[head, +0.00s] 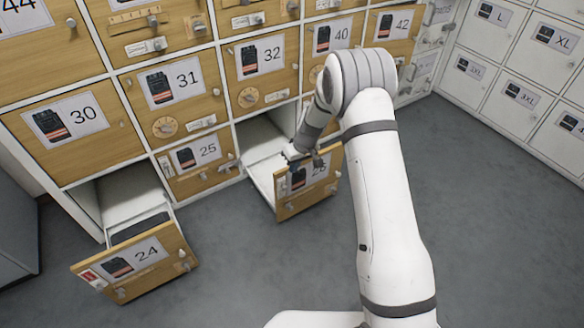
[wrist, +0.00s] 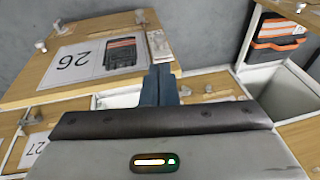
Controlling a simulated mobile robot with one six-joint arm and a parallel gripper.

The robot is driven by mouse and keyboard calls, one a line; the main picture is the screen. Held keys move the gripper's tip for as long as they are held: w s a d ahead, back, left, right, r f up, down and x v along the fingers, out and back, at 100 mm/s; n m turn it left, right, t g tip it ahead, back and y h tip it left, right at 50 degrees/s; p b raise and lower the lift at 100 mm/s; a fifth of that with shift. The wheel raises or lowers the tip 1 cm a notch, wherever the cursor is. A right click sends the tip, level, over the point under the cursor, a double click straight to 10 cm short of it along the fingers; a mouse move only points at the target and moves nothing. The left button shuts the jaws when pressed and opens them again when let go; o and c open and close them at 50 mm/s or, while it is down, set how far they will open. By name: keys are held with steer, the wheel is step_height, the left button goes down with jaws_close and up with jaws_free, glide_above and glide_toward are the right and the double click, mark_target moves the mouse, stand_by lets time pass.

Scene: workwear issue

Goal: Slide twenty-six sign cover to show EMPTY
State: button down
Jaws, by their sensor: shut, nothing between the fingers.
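The drawer marked 26 (head: 308,190) stands pulled out in the bottom row, and its front also shows upside down in the wrist view (wrist: 30,90). The part of its inside that shows is bare white. A small pale grey sign piece (wrist: 158,44) sits at one end of that front, beside the 26 label (wrist: 82,60). Its wording and the cover's position are too small to read. My gripper (wrist: 160,68) is shut and empty, its fingertips close to the sign's edge; whether they touch is unclear. In the head view my gripper (head: 300,160) is at the drawer's top left.
Drawer 24 (head: 150,262) stands open at lower left; its dark, orange-striped contents (wrist: 278,36) show in the wrist view. Closed drawer 25 (head: 205,178) lies between. Closed drawers 31 (head: 175,85) and 32 (head: 262,60) are above. The grey floor in front is clear.

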mark_target(286, 188)
steer(key=b+x, duration=0.3)
steer(key=x, duration=0.7)
steer(key=shift+f, duration=0.25)
step_height(286, 188, down, 6)
steer(key=b, duration=0.5)
steer(key=shift+f, duration=0.15)
steer(key=p+v, duration=0.5)
steer(key=v, duration=0.9)
steer(key=shift+a, duration=0.1)
